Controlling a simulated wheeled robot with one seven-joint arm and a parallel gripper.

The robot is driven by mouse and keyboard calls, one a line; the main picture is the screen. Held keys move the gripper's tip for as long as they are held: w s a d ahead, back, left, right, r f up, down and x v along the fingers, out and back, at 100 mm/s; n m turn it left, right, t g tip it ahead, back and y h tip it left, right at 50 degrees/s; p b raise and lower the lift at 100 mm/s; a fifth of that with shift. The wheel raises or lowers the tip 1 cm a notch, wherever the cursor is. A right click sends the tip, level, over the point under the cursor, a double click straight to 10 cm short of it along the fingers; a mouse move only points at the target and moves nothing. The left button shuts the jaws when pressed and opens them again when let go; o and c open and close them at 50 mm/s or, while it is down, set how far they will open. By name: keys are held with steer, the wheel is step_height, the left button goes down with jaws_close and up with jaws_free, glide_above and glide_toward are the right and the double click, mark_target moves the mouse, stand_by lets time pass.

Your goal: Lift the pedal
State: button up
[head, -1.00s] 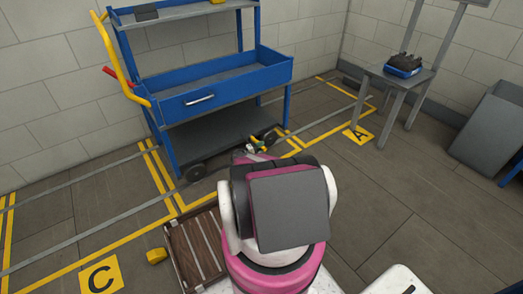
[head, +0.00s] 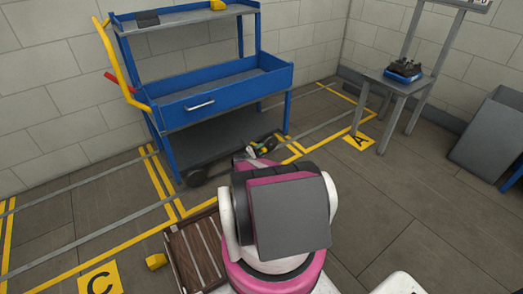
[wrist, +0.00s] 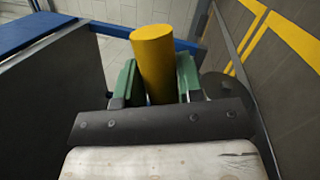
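The pedal, a yellow rounded bar (wrist: 154,62), stands upright in the middle of the wrist view. My gripper (wrist: 159,78) has its green finger pads on both sides of it, and they look pressed against it. The lower end of the pedal is hidden behind my gripper's dark plate. In the head view my gripper (head: 264,147) is low at the right end of the blue cart (head: 225,90), beside its bottom shelf. The pedal is too small there to make out clearly.
The cart's dark bottom shelf (head: 215,138) and a caster (head: 195,177) are close to my arm. A wooden slatted crate (head: 182,257) and a small yellow block (head: 156,261) lie at left. The floor at right is largely clear.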

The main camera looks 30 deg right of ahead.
steer(key=o, duration=0.3)
steer(key=v, duration=1)
steer(key=shift+a, duration=0.4)
steer(key=s+a+r+m+g+y, duration=0.1)
steer(key=s+a+r+y, duration=0.4)
steer(key=r, duration=0.4)
steer(key=s+a+r+m+g+y, duration=0.2)
steer(key=s+a+r+y, duration=0.3)
steer(key=r, duration=0.4)
steer(key=s+a+r+t+y, duration=0.2)
steer(key=s+a+r+y, duration=0.3)
steer(key=s+a+r, duration=0.3)
steer(key=s+a+r+t+y, duration=0.1)
steer(key=s+a+r+y, duration=0.4)
steer(key=a, duration=1.1)
steer(key=s+r, duration=0.3)
steer(key=r, duration=0.2)
steer(key=shift+s+r+t+y, duration=0.2)
steer(key=shift+r+t+y, duration=0.05)
steer(key=shift+t+y, duration=0.15)
